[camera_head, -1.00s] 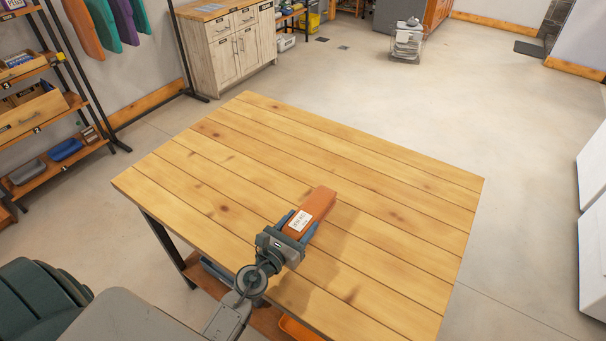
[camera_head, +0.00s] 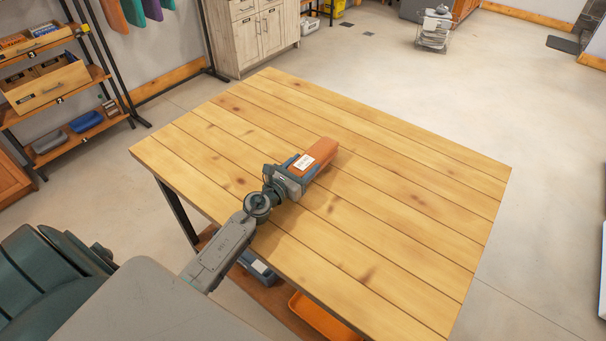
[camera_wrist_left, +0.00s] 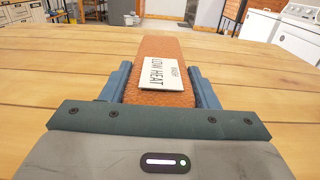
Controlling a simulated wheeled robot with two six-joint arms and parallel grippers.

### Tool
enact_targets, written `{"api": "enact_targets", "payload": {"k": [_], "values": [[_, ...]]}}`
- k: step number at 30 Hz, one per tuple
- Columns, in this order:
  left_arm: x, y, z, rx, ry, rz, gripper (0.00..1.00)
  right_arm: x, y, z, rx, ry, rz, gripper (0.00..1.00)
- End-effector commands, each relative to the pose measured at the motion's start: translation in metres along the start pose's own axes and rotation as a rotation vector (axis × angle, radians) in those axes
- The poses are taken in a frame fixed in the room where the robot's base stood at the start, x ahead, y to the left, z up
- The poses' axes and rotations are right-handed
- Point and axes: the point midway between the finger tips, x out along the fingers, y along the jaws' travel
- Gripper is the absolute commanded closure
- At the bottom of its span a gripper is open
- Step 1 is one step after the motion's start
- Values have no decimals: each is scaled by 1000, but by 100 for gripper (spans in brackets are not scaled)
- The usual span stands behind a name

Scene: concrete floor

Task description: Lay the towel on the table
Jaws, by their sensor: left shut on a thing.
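The towel (camera_head: 323,150) is a folded orange-brown block with a white label. It lies flat over the middle of the wooden table (camera_head: 400,200). My left gripper (camera_head: 303,164) is shut on the near part of the towel. In the left wrist view the towel (camera_wrist_left: 160,55) sits between the two blue fingers, and its label reads "LOW HEAT". The towel is on or just above the tabletop (camera_wrist_left: 60,85); I cannot tell whether it touches. My right gripper is not in view.
The tabletop is otherwise bare. An orange tray (camera_head: 322,318) and a grey-blue item (camera_head: 257,268) are on the shelf below the table. A shelf unit with a wooden drawer (camera_head: 45,88) stands at the left, and a pale cabinet (camera_head: 262,35) at the back.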

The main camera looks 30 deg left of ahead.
Motion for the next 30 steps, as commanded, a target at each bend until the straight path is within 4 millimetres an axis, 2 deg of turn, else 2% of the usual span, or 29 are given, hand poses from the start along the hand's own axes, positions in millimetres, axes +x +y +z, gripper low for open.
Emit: {"api": "enact_targets", "payload": {"k": [1, 3, 16, 17, 19, 30], "values": [[0, 0, -10, -1, -2, 0, 72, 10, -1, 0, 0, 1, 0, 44], [0, 0, -13, 0, -2, 0, 72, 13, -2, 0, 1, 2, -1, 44], [0, 0, -17, 0, -2, 0, 72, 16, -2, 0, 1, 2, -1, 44], [0, 0, -16, 0, -2, 0, 40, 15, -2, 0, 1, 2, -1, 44], [0, 0, -15, 0, -2, 0, 26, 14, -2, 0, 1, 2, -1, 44], [0, 0, -11, 1, -2, 0, 24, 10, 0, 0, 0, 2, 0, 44]]}}
